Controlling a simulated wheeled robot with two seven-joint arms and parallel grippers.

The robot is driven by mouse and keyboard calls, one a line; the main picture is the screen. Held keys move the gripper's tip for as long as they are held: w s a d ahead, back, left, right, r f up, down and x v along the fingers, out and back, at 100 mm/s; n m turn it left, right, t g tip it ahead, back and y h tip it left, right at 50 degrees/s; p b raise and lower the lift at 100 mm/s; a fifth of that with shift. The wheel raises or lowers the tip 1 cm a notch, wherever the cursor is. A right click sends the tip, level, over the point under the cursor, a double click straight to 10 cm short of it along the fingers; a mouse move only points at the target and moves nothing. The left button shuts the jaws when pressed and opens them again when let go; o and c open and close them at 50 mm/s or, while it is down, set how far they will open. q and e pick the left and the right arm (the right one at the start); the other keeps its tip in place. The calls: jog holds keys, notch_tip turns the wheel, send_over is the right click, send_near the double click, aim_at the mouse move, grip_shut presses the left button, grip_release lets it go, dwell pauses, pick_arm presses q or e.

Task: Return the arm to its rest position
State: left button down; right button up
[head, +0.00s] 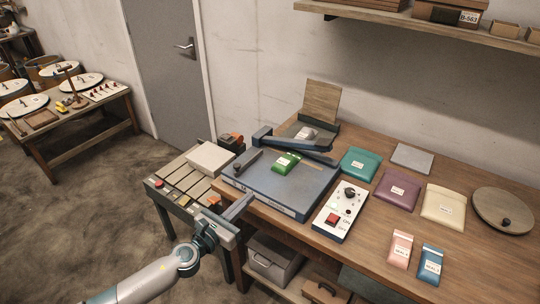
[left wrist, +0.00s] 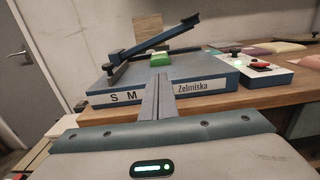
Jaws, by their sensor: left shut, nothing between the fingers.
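My left arm comes in from the lower left of the head view. Its gripper (head: 246,200) is shut and empty, at the front left edge of the blue machine (head: 262,192). In the left wrist view the shut fingers (left wrist: 158,88) point at the front of the machine (left wrist: 215,98), between the "S M" and "Zelmiska" labels. I cannot tell whether the fingers touch the machine. My right gripper is not in view.
A control box (head: 341,212) with a red button stands right of the machine. Teal (head: 359,164), purple (head: 397,190), cream (head: 443,206), pink (head: 399,249) and blue (head: 430,264) packets lie on the wooden table. A low side unit (head: 180,185) stands left. Open floor (head: 80,215) lies further left.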

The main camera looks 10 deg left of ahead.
pick_arm(q)
jog(key=s+a+f+n+g+y, duration=0.25)
jog(key=f+n, duration=0.25)
jog(key=f, duration=0.5)
jog(key=s+a+f+n+g+y+b, duration=0.1)
jog(key=s+a+f+n, duration=0.3)
jog(key=f, duration=0.6)
jog(key=s+a+f+n+g+y, duration=0.1)
jog(key=a+f+n+y, duration=0.1)
jog(key=f+n, duration=0.6)
jog(key=s+a+f+n+g+y, duration=0.1)
jog(key=s+f+n+g, duration=0.45)
jog(key=s+f, duration=1)
jog(key=s+d+f+n+g, duration=0.2)
jog(key=s+f+n, duration=0.3)
jog(key=s, duration=0.6)
jog(key=s+d+f+n+g+b, duration=0.1)
jog(key=s+f+n, duration=0.4)
jog(key=s, duration=0.7)
jog(key=s+d+f+n+g, duration=0.2)
jog(key=s+f+n, duration=0.3)
jog(key=s, duration=0.6)
notch_tip(320, 180, down, 3)
jog(key=shift+s+d+r+g, duration=0.2)
jog(key=shift+s+d+g, duration=0.15)
jog(key=shift+d, duration=0.5)
